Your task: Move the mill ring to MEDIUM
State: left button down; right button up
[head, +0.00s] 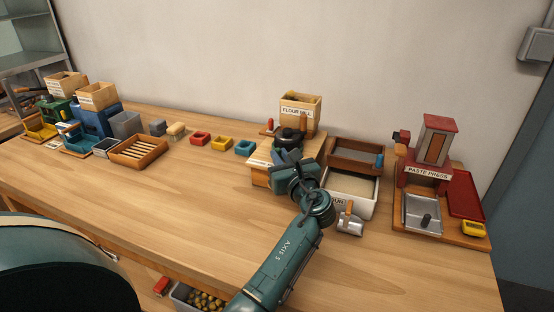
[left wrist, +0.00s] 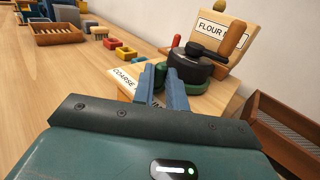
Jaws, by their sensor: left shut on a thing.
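The flour mill (head: 288,137) stands in the middle right of the table on a wooden base, with a dark round body and a wooden hopper (head: 301,112) behind. In the left wrist view its dark body (left wrist: 188,70) sits above a green mill ring (left wrist: 160,74). My left gripper (head: 288,158) is at the mill's front; its blue fingers (left wrist: 161,88) are shut on a part of the ring, mostly hidden between them. A COARSE label (left wrist: 127,78) shows left of the fingers; lettering right of it is mostly covered, so the setting cannot be read. My right gripper is out of view.
A white flour bin (head: 350,190), a wooden tray (head: 355,155) and a metal scoop (head: 350,222) stand close right of the mill. The red paste press (head: 430,160) is further right. Small coloured trays (head: 222,143) lie left. The front table is mostly clear.

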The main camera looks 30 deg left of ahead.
pick_arm(q)
jog(key=shift+d+n+g+y, duration=0.15)
jog(key=shift+n+g+y, duration=0.15)
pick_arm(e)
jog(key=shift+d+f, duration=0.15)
pick_arm(q)
jog(key=c, duration=1.4)
grip_release()
